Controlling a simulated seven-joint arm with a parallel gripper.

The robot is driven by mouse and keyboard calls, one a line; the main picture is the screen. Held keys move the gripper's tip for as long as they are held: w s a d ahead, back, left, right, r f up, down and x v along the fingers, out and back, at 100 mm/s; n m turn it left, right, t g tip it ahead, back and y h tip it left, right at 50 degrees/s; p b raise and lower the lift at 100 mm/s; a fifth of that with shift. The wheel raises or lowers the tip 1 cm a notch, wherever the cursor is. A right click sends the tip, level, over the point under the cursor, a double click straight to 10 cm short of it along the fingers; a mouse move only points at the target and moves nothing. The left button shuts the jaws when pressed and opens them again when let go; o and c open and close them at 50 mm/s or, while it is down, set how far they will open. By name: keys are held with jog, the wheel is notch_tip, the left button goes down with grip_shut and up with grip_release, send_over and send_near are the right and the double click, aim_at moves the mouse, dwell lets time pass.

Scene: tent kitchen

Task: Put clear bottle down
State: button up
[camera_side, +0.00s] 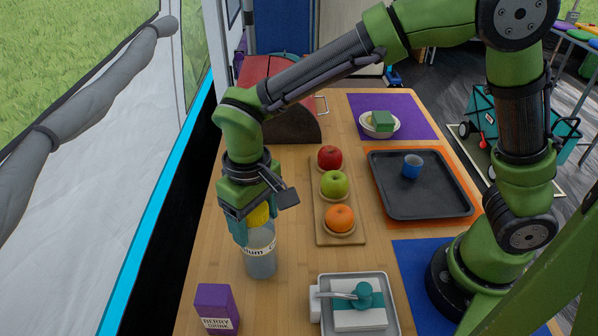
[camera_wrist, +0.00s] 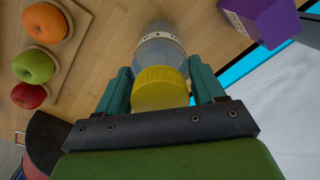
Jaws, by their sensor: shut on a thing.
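The clear bottle (camera_side: 260,254) has a yellow lid and a white label band, and it is upright at the left side of the wooden table. My gripper (camera_side: 248,222) is above it, pointing down, with its teal fingers shut on the bottle's upper part near the lid. In the wrist view the yellow lid (camera_wrist: 160,88) sits between the two fingers, and the clear body reaches beyond it toward the table. I cannot tell whether the bottle's base touches the table.
A purple berry drink carton (camera_side: 216,308) stands in front of the bottle. A wooden board (camera_side: 325,232) with an apple pair and an orange is to the right. A white tray (camera_side: 386,280) with a teal-topped item is at front right. A dark tray (camera_side: 440,205) holds a blue cup.

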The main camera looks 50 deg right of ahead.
jog(key=o, duration=1.3)
jog(key=shift+f, duration=0.15)
jog(key=shift+o, duration=0.2)
notch_tip(320, 180, up, 12)
jog(key=shift+f, duration=0.15)
jog(key=shift+d+r, duration=0.15)
jog(key=shift+r, duration=0.15)
jog(key=s+d+m+t+y, duration=0.1)
jog(key=s+d+m+t, duration=0.1)
jog(key=d, duration=0.8)
jog(key=s+d+m+t+y, duration=0.1)
jog(key=s+d+m+t, duration=0.2)
jog(key=s+d+t, duration=0.2)
jog(key=s+d, duration=0.2)
jog(key=d, duration=0.2)
jog(key=shift+s+d+r, duration=0.3)
jog(key=shift+d, duration=0.1)
